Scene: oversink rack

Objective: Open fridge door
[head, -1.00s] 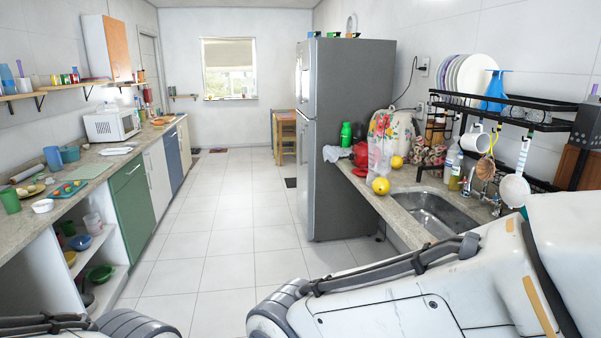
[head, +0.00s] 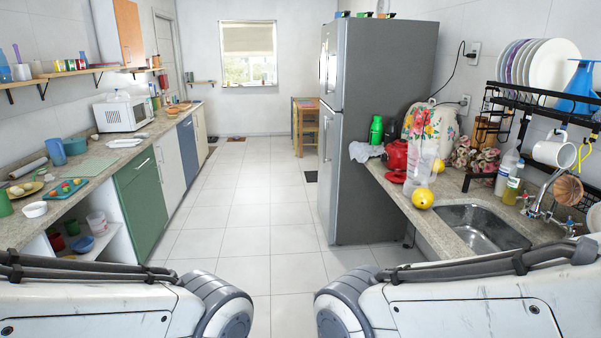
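The grey fridge (head: 379,140) stands right of the middle of the head view, beyond the right counter. Its front faces left toward the aisle and is seen at a steep angle. The upper door (head: 329,66) and the lower door (head: 328,165) both look closed. A light handle (head: 322,65) shows along the upper door. My two arms come in at the bottom left and bottom right, but both grippers are outside the picture.
The tiled floor (head: 247,206) of the aisle is clear up to the fridge. Left are cabinets (head: 140,200) and a microwave (head: 123,112); a wooden table (head: 308,122) stands behind.

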